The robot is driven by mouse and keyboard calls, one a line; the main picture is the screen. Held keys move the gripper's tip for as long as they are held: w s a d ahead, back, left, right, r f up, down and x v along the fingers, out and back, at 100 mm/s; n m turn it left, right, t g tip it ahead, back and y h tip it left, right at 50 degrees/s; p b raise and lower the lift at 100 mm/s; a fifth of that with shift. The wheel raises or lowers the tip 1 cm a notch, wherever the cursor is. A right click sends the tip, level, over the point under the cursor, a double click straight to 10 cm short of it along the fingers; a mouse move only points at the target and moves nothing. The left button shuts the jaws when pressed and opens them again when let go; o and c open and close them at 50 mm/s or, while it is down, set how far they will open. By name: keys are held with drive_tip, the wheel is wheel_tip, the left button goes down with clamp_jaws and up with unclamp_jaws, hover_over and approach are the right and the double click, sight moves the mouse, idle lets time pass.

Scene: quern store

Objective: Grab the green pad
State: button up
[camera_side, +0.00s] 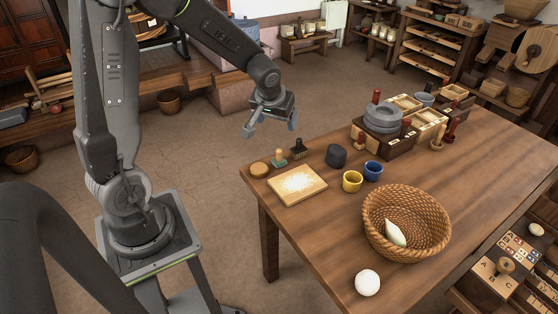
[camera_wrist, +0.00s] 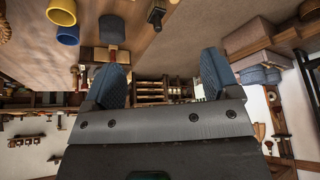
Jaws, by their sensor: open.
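The green pad (camera_side: 279,163) is a small flat green base with a wooden knob on top. It stands near the far left corner of the wooden table in the side view, between a round wooden lidded pot and a dark brush. I cannot make it out in the wrist view. My gripper (camera_side: 270,122) is open, with nothing between its fingers, and hangs in the air above and behind the pad in the side view. Its two blue-grey fingers are spread apart in the wrist view (camera_wrist: 161,75).
Near the pad are the round wooden pot (camera_side: 259,169), the dark brush (camera_side: 299,149), a pale board (camera_side: 297,184), a dark cylinder (camera_side: 336,156), a yellow cup (camera_side: 352,182) and a blue cup (camera_side: 373,171). A wicker basket (camera_side: 432,231) and a white ball (camera_side: 367,283) are nearer.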

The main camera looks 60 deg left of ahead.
drive_tip(key=n, duration=0.2)
approach(278, 152)
drive_tip(key=shift+g, duration=0.3)
drive_tip(key=x, duration=0.7)
drive_tip(key=shift+w+a, duration=0.15)
drive_tip(key=shift+x, duration=2.65)
drive_tip(key=shift+w, duration=0.15)
drive_tip(key=c, duration=0.7)
drive_tip(key=shift+c, duration=0.2)
